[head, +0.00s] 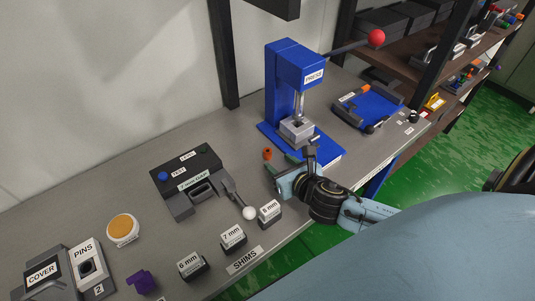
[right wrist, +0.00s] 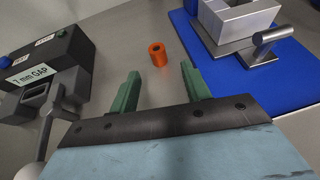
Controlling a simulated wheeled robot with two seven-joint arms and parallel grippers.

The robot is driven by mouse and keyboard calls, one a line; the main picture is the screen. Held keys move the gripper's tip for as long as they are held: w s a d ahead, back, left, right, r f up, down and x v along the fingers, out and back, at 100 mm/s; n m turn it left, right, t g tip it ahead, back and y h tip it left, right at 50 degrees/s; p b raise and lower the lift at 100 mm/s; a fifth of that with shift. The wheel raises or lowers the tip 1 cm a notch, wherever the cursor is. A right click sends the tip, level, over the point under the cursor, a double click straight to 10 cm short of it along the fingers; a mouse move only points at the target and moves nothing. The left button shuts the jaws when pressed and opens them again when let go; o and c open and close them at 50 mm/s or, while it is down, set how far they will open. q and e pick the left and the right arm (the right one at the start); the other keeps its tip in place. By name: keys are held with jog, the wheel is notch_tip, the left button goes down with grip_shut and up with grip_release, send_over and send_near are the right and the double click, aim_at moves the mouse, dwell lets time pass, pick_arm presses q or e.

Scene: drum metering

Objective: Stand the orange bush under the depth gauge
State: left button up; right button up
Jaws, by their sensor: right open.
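The orange bush (head: 267,154) is a small hollow cylinder, standing upright on the grey bench left of the blue press. In the right wrist view the bush (right wrist: 157,55) shows its top hole, just beyond the fingertips and between their lines. My right gripper (head: 300,160) is open and empty, with green fingers; its fingers also show in the right wrist view (right wrist: 161,75), apart from the bush. No label reads depth gauge; I cannot tell whether the dark unit (head: 185,172) marked TEST and 7 mm GAP is it. My left gripper is not in view.
The blue press (head: 295,75) with its grey block (head: 297,130) stands close right of the bush. Shim blocks (head: 233,237) line the front edge. A white ball knob (head: 249,213) sticks out of the dark unit. A blue tray (head: 368,107) lies further right.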

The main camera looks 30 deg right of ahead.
aim_at(270, 156)
jog(key=x, duration=0.4)
jog(key=shift+w+a+f+b, duration=0.1)
jog(key=shift+w+b, duration=0.2)
jog(key=shift+w+f, duration=0.1)
jog(key=shift+w, duration=0.15)
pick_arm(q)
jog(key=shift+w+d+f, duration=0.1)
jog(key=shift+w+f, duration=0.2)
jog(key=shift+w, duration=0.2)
pick_arm(e)
grip_shut()
